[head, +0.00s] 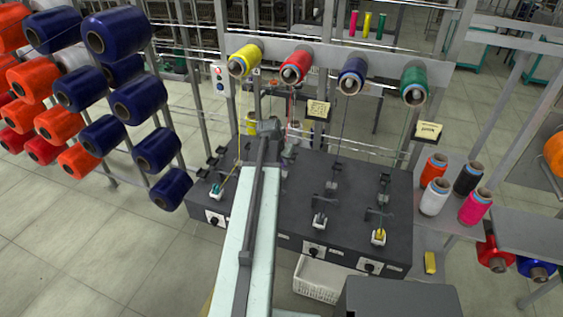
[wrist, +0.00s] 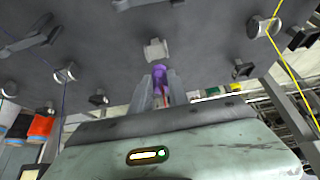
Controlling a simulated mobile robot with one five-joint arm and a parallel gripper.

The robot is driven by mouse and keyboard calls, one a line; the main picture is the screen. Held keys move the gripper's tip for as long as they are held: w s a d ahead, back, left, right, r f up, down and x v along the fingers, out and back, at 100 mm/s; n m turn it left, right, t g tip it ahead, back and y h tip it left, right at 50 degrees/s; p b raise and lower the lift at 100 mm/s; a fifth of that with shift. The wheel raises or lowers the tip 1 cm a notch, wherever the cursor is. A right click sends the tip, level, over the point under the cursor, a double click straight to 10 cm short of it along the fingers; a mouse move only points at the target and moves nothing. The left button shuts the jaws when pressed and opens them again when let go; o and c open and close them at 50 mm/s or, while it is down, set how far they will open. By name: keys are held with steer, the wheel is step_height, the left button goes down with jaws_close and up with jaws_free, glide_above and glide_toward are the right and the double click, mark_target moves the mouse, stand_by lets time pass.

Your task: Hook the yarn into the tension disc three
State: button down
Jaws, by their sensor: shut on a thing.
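My gripper (wrist: 161,82) is shut, with a small purple piece (wrist: 158,72) at its fingertips and a red bit of yarn (wrist: 165,99) between its fingers. A bare pale metal tension disc (wrist: 156,51) is just beyond the fingertips, apart from them. In the head view my gripper (head: 268,126) is over the back of the dark winder, largely hidden by my arm. The red spool (head: 293,67) is above it, and its red yarn (head: 289,104) runs down towards the gripper. I see no number on the disc.
Yellow (head: 245,59), blue (head: 353,75) and green (head: 414,80) spools share the rail. The yellow yarn (wrist: 277,45) and blue yarn (wrist: 63,95) run on either side of my gripper. The dark winder (head: 350,190) carries small dark fittings. Cones (head: 434,197) stand to the right.

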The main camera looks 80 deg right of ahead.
steer(key=shift+f, duration=0.1)
steer(key=shift+f+b, duration=1.9)
steer(key=shift+b, duration=0.1)
steer(key=shift+a, duration=0.1)
steer(key=shift+w+a+r, duration=0.1)
steer(key=shift+w+a, duration=0.15)
steer(key=shift+a, duration=0.95)
steer(key=shift+w+a+r, duration=0.1)
steer(key=shift+w+a, duration=0.1)
steer(key=shift+a, duration=1)
steer(key=shift+r+p, duration=0.1)
steer(key=shift+p, duration=0.2)
steer(key=r+p, duration=0.2)
steer(key=a+r+p, duration=0.1)
steer(key=r+p, duration=0.1)
steer(key=shift+w+r, duration=0.1)
steer(key=shift+r, duration=0.1)
